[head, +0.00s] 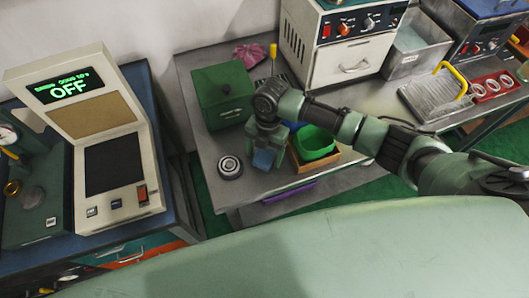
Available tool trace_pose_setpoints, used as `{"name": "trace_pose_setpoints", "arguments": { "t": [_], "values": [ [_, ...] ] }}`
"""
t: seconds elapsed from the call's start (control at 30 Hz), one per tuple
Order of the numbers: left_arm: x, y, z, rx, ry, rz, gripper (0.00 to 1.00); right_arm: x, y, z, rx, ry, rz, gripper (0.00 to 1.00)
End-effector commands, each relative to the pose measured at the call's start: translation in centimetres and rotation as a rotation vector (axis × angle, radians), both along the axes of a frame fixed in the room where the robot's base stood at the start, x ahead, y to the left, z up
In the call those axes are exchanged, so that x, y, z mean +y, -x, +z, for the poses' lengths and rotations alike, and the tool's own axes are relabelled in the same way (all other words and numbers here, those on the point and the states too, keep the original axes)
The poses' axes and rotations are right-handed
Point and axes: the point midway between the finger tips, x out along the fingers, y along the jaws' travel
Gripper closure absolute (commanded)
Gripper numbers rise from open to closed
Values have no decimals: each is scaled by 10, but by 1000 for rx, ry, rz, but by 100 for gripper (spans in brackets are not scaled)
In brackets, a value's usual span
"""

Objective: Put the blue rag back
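The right arm reaches in from the right across the table. My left gripper is not in view.
A round metal bearing (230,167) lies left of the rag. A white oven-like unit (344,62) stands at the back. An instrument reading OFF (112,165) is on the left bench.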

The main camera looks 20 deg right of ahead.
Motion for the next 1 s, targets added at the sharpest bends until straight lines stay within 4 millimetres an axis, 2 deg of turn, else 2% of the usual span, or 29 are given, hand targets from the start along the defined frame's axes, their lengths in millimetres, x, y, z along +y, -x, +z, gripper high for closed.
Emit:
{"name": "trace_pose_setpoints", "arguments": {
  "t": [0.23, 0.37, 0.47, 0.8, 1.0],
  "values": [
    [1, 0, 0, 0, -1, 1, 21, 0, 0, 1, 0, 0, 0, 26],
    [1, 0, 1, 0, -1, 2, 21, -1, -1, 8, -1, 0, 0, 26],
    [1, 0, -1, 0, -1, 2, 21, -2, -4, 23, -4, 0, 0, 26],
    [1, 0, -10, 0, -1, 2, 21, -9, -11, 93, -4, -1, 1, 26],
    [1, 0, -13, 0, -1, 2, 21, -11, -13, 117, -1, -1, 0, 26]
  ]
}}
